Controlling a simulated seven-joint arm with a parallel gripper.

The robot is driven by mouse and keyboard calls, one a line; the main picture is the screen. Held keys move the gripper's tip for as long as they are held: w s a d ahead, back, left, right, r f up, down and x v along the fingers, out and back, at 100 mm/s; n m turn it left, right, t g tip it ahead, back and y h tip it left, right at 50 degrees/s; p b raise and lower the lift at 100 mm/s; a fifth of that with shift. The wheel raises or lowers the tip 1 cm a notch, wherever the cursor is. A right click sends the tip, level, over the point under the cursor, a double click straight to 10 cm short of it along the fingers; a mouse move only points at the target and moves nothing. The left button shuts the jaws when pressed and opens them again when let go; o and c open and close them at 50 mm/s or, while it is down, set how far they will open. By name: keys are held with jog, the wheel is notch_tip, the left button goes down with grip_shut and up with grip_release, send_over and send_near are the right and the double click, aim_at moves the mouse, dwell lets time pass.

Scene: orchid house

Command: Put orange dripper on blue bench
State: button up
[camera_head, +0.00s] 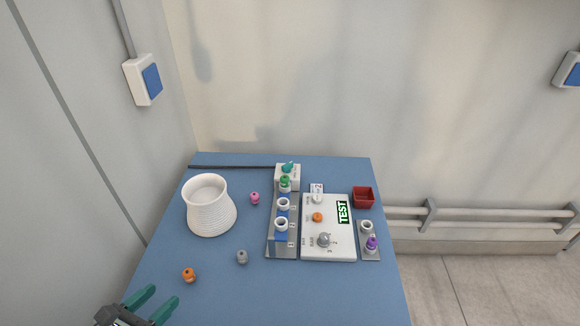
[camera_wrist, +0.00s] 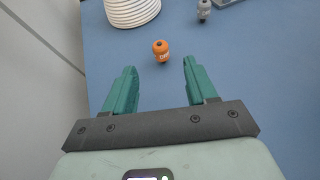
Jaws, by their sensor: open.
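The orange dripper (camera_head: 188,275) is a small knob-like piece on the blue bench (camera_head: 220,300), near its left front part. It also shows in the wrist view (camera_wrist: 161,49), with lettering on its side. My gripper (camera_head: 152,306) enters at the bottom left of the head view, with green fingers. In the wrist view the fingers (camera_wrist: 160,85) are spread and empty. The orange dripper lies just beyond the fingertips, between their lines, and is not touched. The blue bench also fills most of the wrist view (camera_wrist: 260,80).
A white ribbed pot (camera_head: 210,208) stands behind the orange dripper. A grey dripper (camera_head: 242,257) and a pink one (camera_head: 255,198) stand to the right.

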jog(key=w+d+r+m+g, duration=0.5)
jog(key=w+d+r+m, duration=0.35)
jog(key=r, duration=0.45)
jog(key=w+d+r+m+g, duration=0.5)
jog(key=d+r+m, duration=0.4)
jog(key=d+r, duration=0.3)
jog(key=s+d+r+m+t+y, duration=0.1)
jog(key=s+d+r+m+y, duration=0.1)
jog(key=s+d+r+m, duration=0.4)
jog(key=s+d+r+m+t+y, duration=0.1)
jog(key=s+d+r+m, duration=0.5)
jog(key=d, duration=0.8)
notch_tip(320, 180, up, 2)
jog(key=shift+s+r+m+t+y, duration=0.15)
jog(key=shift+m+t+y, duration=0.35)
jog(key=shift+m, duration=0.75)
